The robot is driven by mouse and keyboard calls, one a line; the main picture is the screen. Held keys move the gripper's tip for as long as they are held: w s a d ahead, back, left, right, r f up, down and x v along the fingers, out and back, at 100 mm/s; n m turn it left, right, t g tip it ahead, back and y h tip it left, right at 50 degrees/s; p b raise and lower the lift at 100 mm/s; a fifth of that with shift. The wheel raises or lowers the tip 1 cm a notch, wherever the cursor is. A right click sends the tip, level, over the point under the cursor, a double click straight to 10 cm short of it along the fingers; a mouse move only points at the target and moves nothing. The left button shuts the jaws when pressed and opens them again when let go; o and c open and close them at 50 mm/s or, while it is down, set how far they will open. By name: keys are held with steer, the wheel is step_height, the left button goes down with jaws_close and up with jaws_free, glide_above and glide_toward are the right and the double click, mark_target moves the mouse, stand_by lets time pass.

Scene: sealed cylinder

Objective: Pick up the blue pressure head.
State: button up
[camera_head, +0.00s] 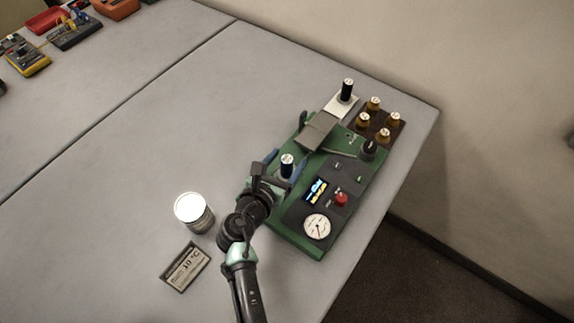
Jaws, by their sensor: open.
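The blue pressure head (298,167) sits on the left side of the green machine (313,246). A black knob with a white top (287,161) stands at it. My gripper (270,177) is open, right at the near-left side of the blue part, and hides some of it. The view does not show whether the fingers touch it or are around it.
The machine carries a display, red button and gauge (317,227). A block with several brass knobs (379,124) stands behind. The left table is clear up to the far instruments (75,28).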

steer(key=shift+w+d+f, duration=0.1)
steer(key=shift+w+d, duration=0.05)
steer(key=shift+w, duration=0.15)
jaws_close()
stand_by(0.4)
